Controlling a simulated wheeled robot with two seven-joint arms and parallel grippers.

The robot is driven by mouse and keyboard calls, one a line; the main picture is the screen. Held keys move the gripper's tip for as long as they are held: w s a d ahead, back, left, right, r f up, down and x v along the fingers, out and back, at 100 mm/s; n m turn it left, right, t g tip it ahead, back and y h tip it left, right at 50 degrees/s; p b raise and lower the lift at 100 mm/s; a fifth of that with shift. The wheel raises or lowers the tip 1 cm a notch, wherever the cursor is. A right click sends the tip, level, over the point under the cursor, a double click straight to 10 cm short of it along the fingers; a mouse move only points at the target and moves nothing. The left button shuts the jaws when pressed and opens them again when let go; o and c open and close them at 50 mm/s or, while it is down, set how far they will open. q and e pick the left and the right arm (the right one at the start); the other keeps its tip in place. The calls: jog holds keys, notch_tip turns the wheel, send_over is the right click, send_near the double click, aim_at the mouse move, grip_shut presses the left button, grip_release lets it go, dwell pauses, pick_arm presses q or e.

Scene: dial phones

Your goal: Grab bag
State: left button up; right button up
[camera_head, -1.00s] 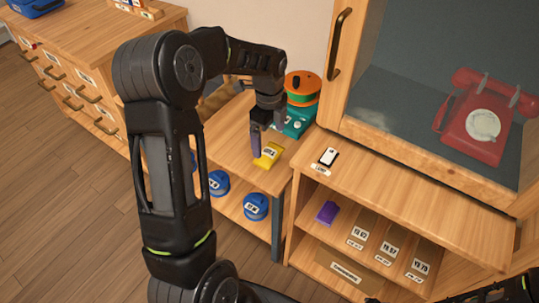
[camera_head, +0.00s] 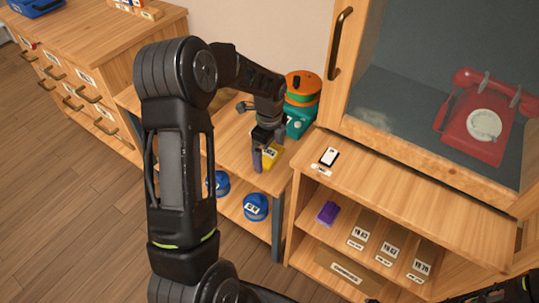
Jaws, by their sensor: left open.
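A small yellow bag-like packet (camera_head: 271,154) with a dark label lies on the wooden side table (camera_head: 232,140). My left gripper (camera_head: 263,158) points down at the packet from above, with its fingers open. One finger shows on the packet's left side and covers part of it; I cannot tell whether it touches. My right gripper is not clearly in view; only a dark piece shows at the bottom right corner.
A teal device (camera_head: 299,122) with an orange-and-green round top (camera_head: 302,88) stands behind the packet. Blue round items (camera_head: 256,207) sit on the shelf below. A cabinet at right holds a red dial phone (camera_head: 477,116), a purple block (camera_head: 327,213) and labelled compartments.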

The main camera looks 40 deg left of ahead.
aim_at(269, 152)
dwell(0.5)
pick_arm(q)
jog(key=c, duration=1.2)
jog(key=shift+o, duration=0.2)
jog(key=shift+r, duration=0.15)
notch_tip(269, 152, up, 10)
jog(key=shift+f+p, duration=0.1)
jog(key=shift+p, duration=0.2)
